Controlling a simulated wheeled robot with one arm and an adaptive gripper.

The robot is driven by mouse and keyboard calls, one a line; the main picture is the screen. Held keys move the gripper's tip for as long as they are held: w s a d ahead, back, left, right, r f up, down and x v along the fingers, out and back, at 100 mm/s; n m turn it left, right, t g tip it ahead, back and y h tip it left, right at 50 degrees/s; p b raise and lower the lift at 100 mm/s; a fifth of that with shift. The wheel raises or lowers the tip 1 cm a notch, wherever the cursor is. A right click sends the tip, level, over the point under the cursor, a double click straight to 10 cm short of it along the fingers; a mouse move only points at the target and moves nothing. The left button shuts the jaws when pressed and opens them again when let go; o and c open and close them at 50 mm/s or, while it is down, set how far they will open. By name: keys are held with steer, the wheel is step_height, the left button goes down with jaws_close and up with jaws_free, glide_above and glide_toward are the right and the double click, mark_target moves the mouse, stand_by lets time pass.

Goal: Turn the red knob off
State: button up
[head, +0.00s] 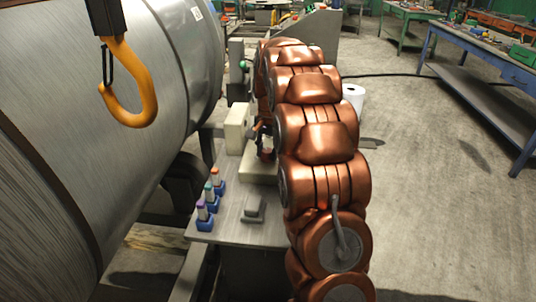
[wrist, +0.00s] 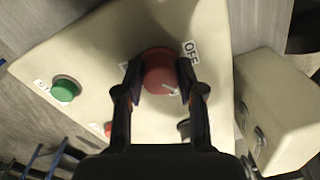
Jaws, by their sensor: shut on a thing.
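The red knob (wrist: 158,66) is round and sits on a cream control panel (wrist: 95,55) in the wrist view. A small white mark shows on its lower right part. An "OFF" label (wrist: 190,50) is on the panel, to the upper right of the knob; another label is mostly hidden behind the left finger. My gripper (wrist: 159,78) is shut on the knob, with one dark finger on each side. In the head view my gripper (head: 265,143) is small and partly hidden by my copper arm, and I cannot make out the knob there.
A green button (wrist: 65,89) and a smaller red part (wrist: 107,128) are on the same panel. A second cream box (wrist: 280,105) stands close on the right. In the head view, a yellow hook (head: 130,85) hangs before a large metal cylinder (head: 165,60).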

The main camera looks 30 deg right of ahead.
mark_target(268, 150)
steer(key=n+b, duration=0.1)
steer(key=n, duration=0.4)
steer(key=shift+s+f+n, duration=0.1)
steer(key=shift+n, duration=0.2)
steer(key=n+b, duration=0.1)
steer(key=n, duration=0.3)
steer(key=shift+n, duration=0.4)
steer(key=o, duration=1.1)
steer(key=shift+o, duration=0.2)
steer(key=shift+r, duration=0.2)
steer(key=r, duration=0.6)
steer(key=shift+d+r, duration=0.2)
steer(key=shift+r, duration=0.45)
